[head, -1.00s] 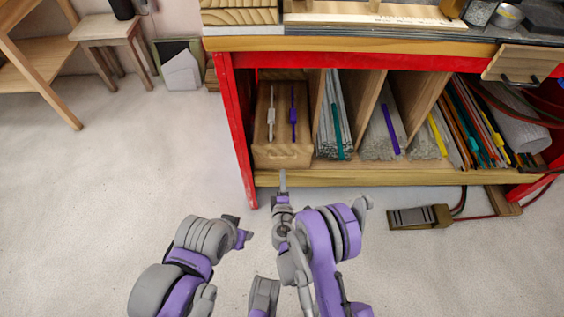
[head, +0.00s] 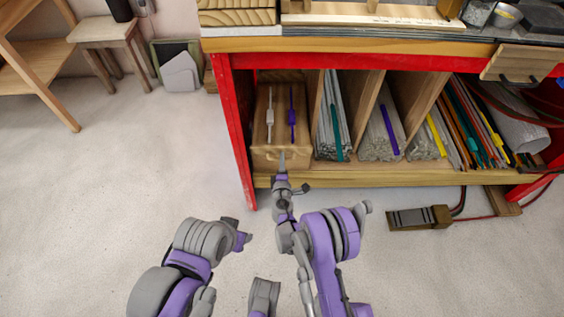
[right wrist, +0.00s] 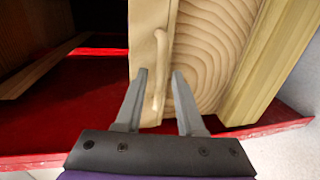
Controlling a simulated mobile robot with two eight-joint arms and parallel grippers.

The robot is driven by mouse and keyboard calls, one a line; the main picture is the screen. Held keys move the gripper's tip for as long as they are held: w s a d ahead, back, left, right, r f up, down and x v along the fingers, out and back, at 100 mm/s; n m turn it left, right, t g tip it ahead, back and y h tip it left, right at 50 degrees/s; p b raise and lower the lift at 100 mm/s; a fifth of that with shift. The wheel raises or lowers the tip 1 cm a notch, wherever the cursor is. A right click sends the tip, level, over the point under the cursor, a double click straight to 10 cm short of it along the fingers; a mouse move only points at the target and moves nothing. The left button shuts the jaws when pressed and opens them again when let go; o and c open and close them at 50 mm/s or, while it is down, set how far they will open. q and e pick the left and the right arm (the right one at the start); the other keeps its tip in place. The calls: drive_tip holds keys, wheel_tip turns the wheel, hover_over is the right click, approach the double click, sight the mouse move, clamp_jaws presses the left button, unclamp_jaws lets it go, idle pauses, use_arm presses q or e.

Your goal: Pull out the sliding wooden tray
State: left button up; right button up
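The sliding wooden tray (head: 261,133) sits in the leftmost bay of the red-framed bench, holding a pale rod-like piece (head: 269,116) and a purple one (head: 292,113). In the right wrist view its front (right wrist: 215,55) shows wood grain and a slim pale handle (right wrist: 160,75). My right gripper (head: 281,157) is at the tray front. In the right wrist view, its two fingers (right wrist: 160,72) are apart, one on each side of the handle; contact is not clear. My left gripper (head: 240,228) is low over the floor, away from the tray; its fingers are too small to judge.
Wooden dividers and bundles of glass rods (head: 332,115) fill the bays right of the tray. A red post (head: 238,130) stands close on its left. A foot pedal (head: 420,217) with a cable lies on the floor at right. The floor (head: 120,180) at left is clear.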

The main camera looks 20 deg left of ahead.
clamp_jaws()
idle(1.2)
